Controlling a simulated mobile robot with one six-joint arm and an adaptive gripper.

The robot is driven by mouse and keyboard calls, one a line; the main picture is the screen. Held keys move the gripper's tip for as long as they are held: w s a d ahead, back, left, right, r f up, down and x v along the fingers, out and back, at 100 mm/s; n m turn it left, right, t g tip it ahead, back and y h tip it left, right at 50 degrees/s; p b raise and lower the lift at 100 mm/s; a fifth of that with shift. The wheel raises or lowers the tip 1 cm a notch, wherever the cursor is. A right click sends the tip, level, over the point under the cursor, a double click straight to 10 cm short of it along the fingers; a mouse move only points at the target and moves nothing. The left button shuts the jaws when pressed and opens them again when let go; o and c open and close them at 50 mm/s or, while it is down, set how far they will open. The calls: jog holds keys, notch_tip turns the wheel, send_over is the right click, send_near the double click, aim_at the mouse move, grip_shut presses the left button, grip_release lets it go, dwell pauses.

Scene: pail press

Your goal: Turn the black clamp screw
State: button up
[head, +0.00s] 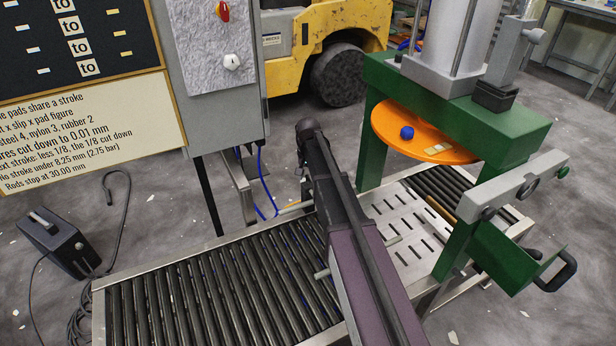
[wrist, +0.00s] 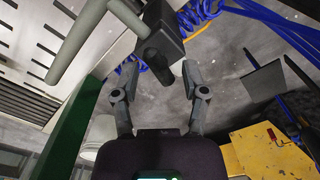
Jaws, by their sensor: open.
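In the wrist view my gripper (wrist: 157,74) is open, its two dark fingers apart with nothing between the tips. A dark block (wrist: 165,32) with a short round dark stub (wrist: 150,52) is just beyond the tips; this may be the black clamp screw, but I cannot tell for sure. The stub looks lined up with the gap, and I cannot see contact. A grey rod (wrist: 75,45) sticks out next to the block. In the head view my arm covers that spot, and the fingers cannot be made out there.
The green press (head: 455,95) with its orange disc (head: 395,120) stands right of my arm. A roller conveyor (head: 190,290) runs below, joined to a slotted plate (head: 410,235). Blue coiled hose (wrist: 195,15) is near the block. A yellow forklift (head: 310,40) stands behind.

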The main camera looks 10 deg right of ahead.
aim_at(308, 178)
jog(key=shift+r+p, duration=6.3)
jog(key=shift+r, duration=0.4)
jog(key=s+r+n+p, duration=0.1)
jog(key=s+r+p, duration=0.4)
jog(key=s, duration=0.4)
jog(key=s+r+n+p, duration=0.2)
jog(key=s+r+p, duration=0.3)
jog(key=s, duration=0.4)
jog(key=shift+a+r+p, duration=0.15)
jog(key=shift+r+p, duration=0.2)
jog(key=s+r+n+p, duration=0.2)
jog(key=s+r+p, duration=0.3)
jog(key=s, duration=0.3)
